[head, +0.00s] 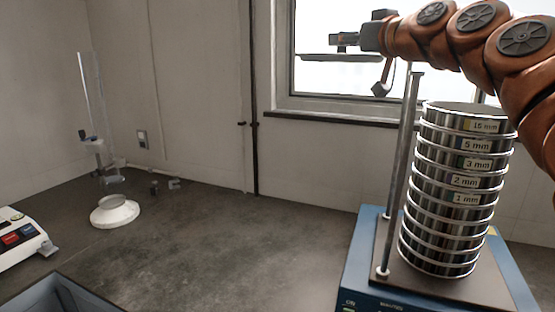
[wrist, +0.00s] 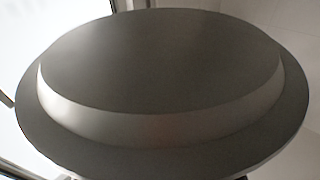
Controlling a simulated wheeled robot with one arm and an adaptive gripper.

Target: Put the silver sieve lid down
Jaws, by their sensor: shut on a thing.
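The silver sieve lid (head: 322,58) is up in the air in front of the window, seen nearly edge-on and roughly level. My gripper (head: 345,42) is at the lid, shut on it. In the wrist view the lid (wrist: 160,65) fills most of the picture, a grey disc with a raised middle and a wide flat rim. The lid hides my fingertips there, so the exact grip does not show. The sieve stack (head: 455,190) stands upright to the right of the lid and lower, with labels from 16 mm to 1 mm. Its top sieve is uncovered.
The stack stands on a blue shaker base (head: 362,262) beside upright metal rods (head: 402,165). The middle of the dark bench (head: 235,235) is clear.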

